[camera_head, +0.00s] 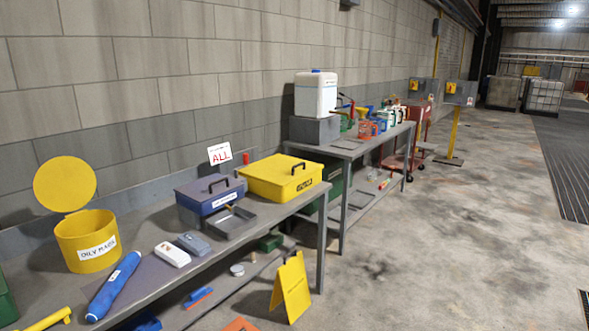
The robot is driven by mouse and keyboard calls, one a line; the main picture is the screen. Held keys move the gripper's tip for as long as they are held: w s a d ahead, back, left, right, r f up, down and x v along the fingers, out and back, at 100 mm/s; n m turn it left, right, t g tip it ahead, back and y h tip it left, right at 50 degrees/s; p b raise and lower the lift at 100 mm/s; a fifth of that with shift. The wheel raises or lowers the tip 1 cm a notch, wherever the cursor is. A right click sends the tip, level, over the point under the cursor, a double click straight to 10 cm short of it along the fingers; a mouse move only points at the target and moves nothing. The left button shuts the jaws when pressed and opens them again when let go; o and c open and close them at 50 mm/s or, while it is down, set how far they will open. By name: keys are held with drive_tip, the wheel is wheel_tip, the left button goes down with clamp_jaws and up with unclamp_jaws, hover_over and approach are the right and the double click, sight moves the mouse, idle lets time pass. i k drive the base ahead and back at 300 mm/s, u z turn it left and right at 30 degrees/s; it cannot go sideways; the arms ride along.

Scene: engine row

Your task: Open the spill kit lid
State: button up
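A yellow box (270,181) with a flat lid, which looks like the spill kit, sits on the near grey bench. Its lid (290,168) is shut. A dark marking or latch (305,185) is on its front, too small to read. A blue-grey case (205,195) with a black handle on top stands just left of it. My gripper is not in view.
A yellow OILY RAGS can (87,250) with its round lid raised stands at the left. A dark open tray (230,223) lies in front of the blue case. A yellow floor sign (292,288) stands before the bench. Open concrete floor (440,245) lies to the right.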

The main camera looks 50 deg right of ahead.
sight(281, 171)
drive_tip(key=z, duration=4.6)
drive_tip(key=i, duration=0.1)
drive_tip(key=u, duration=3.15)
drive_tip(key=k, duration=0.95)
drive_tip(key=u, duration=0.15)
drive_tip(key=i, duration=0.95)
drive_tip(key=z, duration=0.05)
